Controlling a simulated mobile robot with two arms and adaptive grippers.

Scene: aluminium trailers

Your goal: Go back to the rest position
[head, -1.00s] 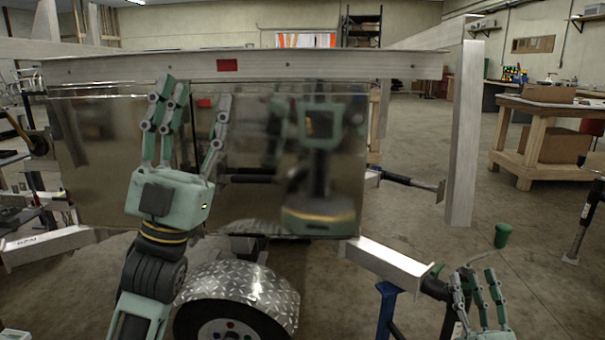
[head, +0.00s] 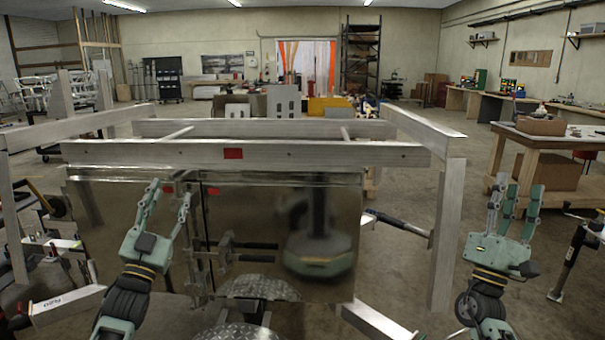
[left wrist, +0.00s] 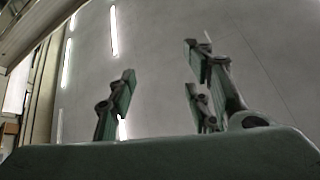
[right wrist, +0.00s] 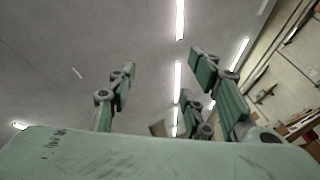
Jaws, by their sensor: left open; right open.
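My left gripper (head: 168,206) is in front of the trailer's shiny metal side panel (head: 240,215), fingers pointing up, spread and empty. In the left wrist view its fingers (left wrist: 160,90) stand apart with only ceiling and lights beyond. My right gripper (head: 514,208) is raised to the right of the trailer frame's upright post (head: 447,235), fingers up, open and empty. In the right wrist view its fingers (right wrist: 160,85) are apart with nothing between them.
The trailer's aluminium top rail (head: 330,154) with a red mark runs across just beyond my left gripper. A tread-plate fender (head: 238,332) is low in front. A wooden workbench (head: 535,150) stands at the right.

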